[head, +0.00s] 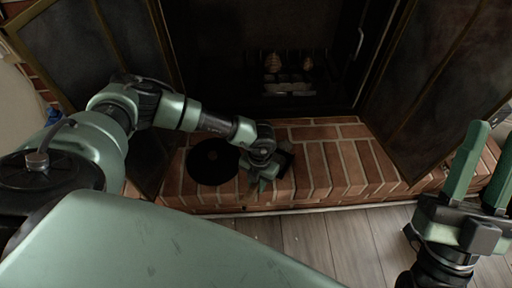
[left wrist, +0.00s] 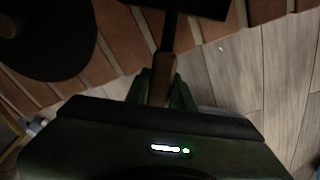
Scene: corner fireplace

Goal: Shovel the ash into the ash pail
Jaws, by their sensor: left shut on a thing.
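My left gripper (head: 256,184) is over the front of the brick hearth, shut on the wooden handle of a shovel (left wrist: 167,66). The shovel's dark head is partly cut off at the top of the left wrist view; in the head view a dark part of it (head: 286,161) shows beside the gripper. A round black disc (head: 208,165) with a small centre spot is on the hearth left of this gripper; I cannot tell if it is the pail or its lid. Pale grey pieces (head: 290,88), perhaps ash or logs, lie in the firebox. My right gripper (head: 494,134) is open and empty, fingers up.
The firebox (head: 285,40) is open behind the brick hearth (head: 345,165). Dark framed screen doors stand left (head: 100,45) and right (head: 440,85). The hearth right of my left gripper is clear. Wooden floor (head: 340,240) lies in front.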

